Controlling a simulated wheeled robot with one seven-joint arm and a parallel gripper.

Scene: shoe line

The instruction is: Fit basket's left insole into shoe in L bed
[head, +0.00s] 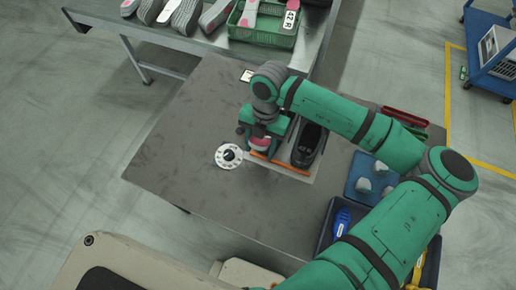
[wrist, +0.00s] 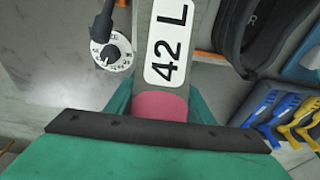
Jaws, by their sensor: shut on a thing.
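My gripper (head: 260,138) is shut on a grey insole with a pink end, labelled 42 L. In the wrist view the insole (wrist: 160,104) runs up and away from between the fingers. In the head view only a pink bit of it (head: 261,143) shows under my gripper. A black shoe (head: 307,144) stands right of my gripper on the orange-edged fixture (head: 283,165); in the wrist view a dark shoe (wrist: 262,38) with an R mark is right of the insole. The L bed and any shoe in it are hidden by my gripper and the insole. The green basket (head: 262,38) holds an insole labelled 42 R.
A round white dial (head: 228,156) lies left of the fixture. Blue trays (head: 359,187) with grey pieces and tools stand at the right. Several loose insoles (head: 180,15) lie on the far metal table. The dark table (head: 180,140) is clear at left.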

